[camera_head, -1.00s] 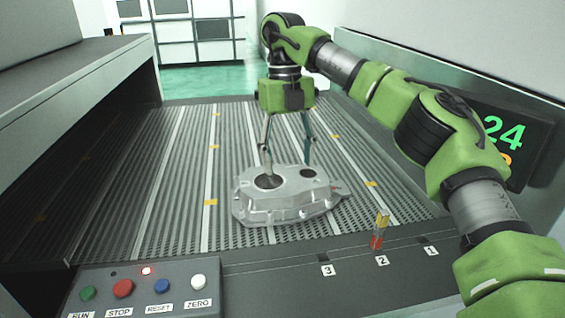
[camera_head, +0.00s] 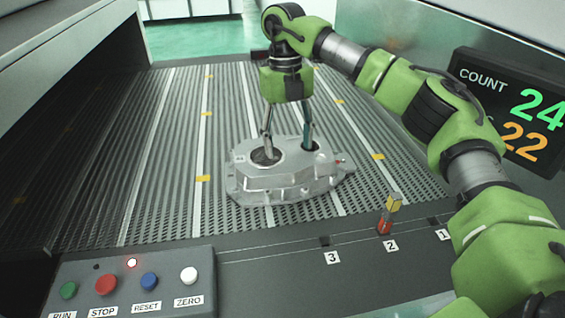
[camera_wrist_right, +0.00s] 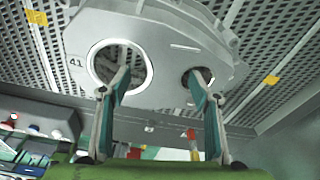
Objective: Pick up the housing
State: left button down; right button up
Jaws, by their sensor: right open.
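The housing (camera_head: 285,184) is a silver-grey aluminium casting with a large bore and a smaller hole on top. It lies on the ribbed conveyor in the head view. My right gripper (camera_head: 287,152) is above it, pointing down, with its two fingers spread. One fingertip is at the large bore and the other is at the smaller hole. The right wrist view also shows the housing (camera_wrist_right: 165,45), with the fingertips of my right gripper (camera_wrist_right: 165,82) overlapping the two openings. I cannot tell how deep the tips reach. My left gripper is not in view.
The conveyor (camera_head: 170,165) is clear around the housing. A control box with several buttons (camera_head: 135,285) stands front left. A small red and yellow post (camera_head: 387,218) stands by the front rail. A count display (camera_head: 510,110) is at right. Side walls flank the belt.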

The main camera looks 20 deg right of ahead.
aim_at(291, 149)
jog(key=shift+d+f, duration=0.1)
jog(key=shift+f, duration=0.15)
jog(key=f, duration=0.1)
jog(key=f+p, duration=0.2)
jog(key=shift+s+d+f, duration=0.25)
jog(key=shift+f, duration=0.55)
grip_shut()
jog(key=shift+r, duration=0.15)
jog(key=shift+w, duration=0.1)
